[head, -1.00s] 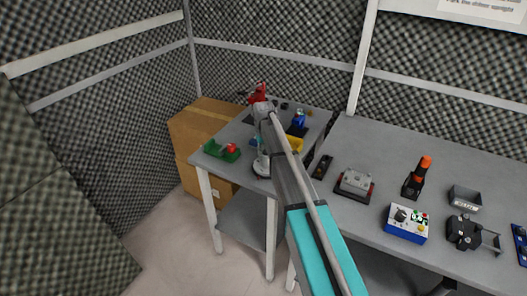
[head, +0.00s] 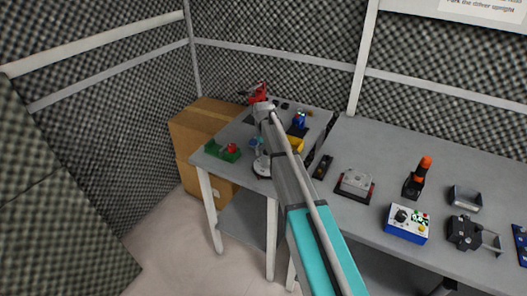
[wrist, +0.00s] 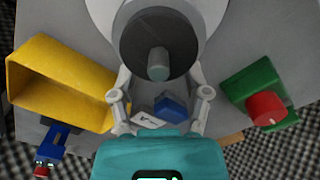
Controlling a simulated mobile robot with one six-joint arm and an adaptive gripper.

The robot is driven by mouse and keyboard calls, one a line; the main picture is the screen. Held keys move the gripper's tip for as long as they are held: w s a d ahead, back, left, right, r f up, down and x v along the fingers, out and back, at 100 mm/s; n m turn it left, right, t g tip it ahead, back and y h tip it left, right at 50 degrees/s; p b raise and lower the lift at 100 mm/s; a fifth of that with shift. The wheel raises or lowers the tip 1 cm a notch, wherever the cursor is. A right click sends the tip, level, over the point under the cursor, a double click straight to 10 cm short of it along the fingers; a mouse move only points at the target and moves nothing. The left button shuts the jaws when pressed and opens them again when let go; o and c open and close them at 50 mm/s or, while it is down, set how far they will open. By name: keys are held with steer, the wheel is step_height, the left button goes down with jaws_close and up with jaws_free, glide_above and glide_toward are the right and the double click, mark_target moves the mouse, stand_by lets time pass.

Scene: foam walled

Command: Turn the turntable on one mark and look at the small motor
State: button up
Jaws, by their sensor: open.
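In the wrist view my gripper (wrist: 162,98) is open, its two grey fingers apart with nothing held between them. Beyond the fingertips is a pale round disc (wrist: 98,12), which looks like the turntable. A dark round part with a grey stub (wrist: 158,62) is over its middle; I cannot tell whether this is the small motor or a hub. A blue piece (wrist: 170,104) and a white marked plate (wrist: 146,121) show between the fingers. In the head view the pale round base (head: 262,168) is partly hidden behind my arm, and my gripper is not clearly visible.
A yellow bin (wrist: 60,82) lies left and a green holder with a red knob (wrist: 266,106) right in the wrist view. Cardboard boxes (head: 198,123) stand behind.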

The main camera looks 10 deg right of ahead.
steer(key=shift+d, duration=0.15)
